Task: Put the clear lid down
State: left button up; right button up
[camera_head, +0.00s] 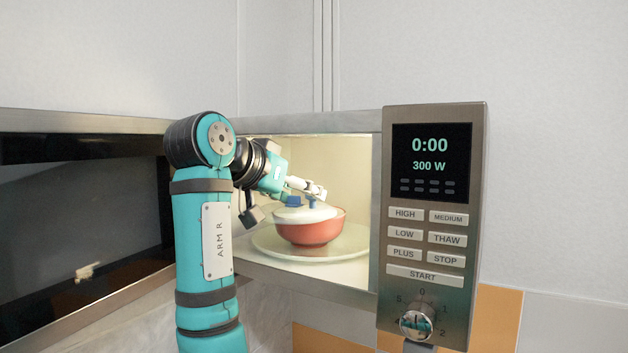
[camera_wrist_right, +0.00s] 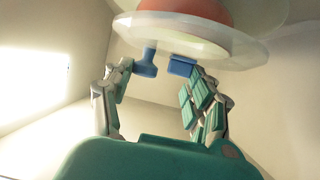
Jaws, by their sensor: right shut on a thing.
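The clear lid (camera_head: 301,214) is pale and translucent, with blue grip pieces on top. It is over the red-orange bowl (camera_head: 308,232) inside the open microwave; whether it rests fully on the rim is hard to tell. My right gripper (camera_head: 305,193) reaches in from the left and is shut on the lid at its blue pieces. In the right wrist view, the fingers (camera_wrist_right: 158,76) are on either side of the blue pieces, with the lid (camera_wrist_right: 205,45) and bowl (camera_wrist_right: 190,8) beyond. My left gripper is not in view.
The bowl stands on the pale turntable (camera_head: 352,244) in the microwave. The control panel (camera_head: 430,215) is right of the opening. The open door (camera_head: 80,225) is on the left, behind my right arm. Some turntable room shows right of the bowl.

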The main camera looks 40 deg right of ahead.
jog(key=shift+d, duration=0.15)
jog(key=shift+w+d+r, duration=0.1)
jog(key=shift+d+r, duration=0.05)
jog(key=d+p, duration=0.1)
jog(key=d, duration=0.1)
jog(key=w+d+p, duration=0.1)
jog(key=d, duration=0.1)
jog(key=shift+r+p, duration=0.15)
jog(key=shift+p, duration=0.15)
jog(key=shift+f+p, duration=0.4)
jog(key=shift+p, duration=0.1)
jog(key=shift+f, duration=0.2)
jog(key=o, duration=1)
jog(key=shift+a, duration=0.25)
jog(key=shift+o, duration=0.8)
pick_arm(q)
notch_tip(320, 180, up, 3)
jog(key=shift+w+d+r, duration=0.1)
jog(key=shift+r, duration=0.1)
pick_arm(e)
jog(key=shift+d, duration=0.15)
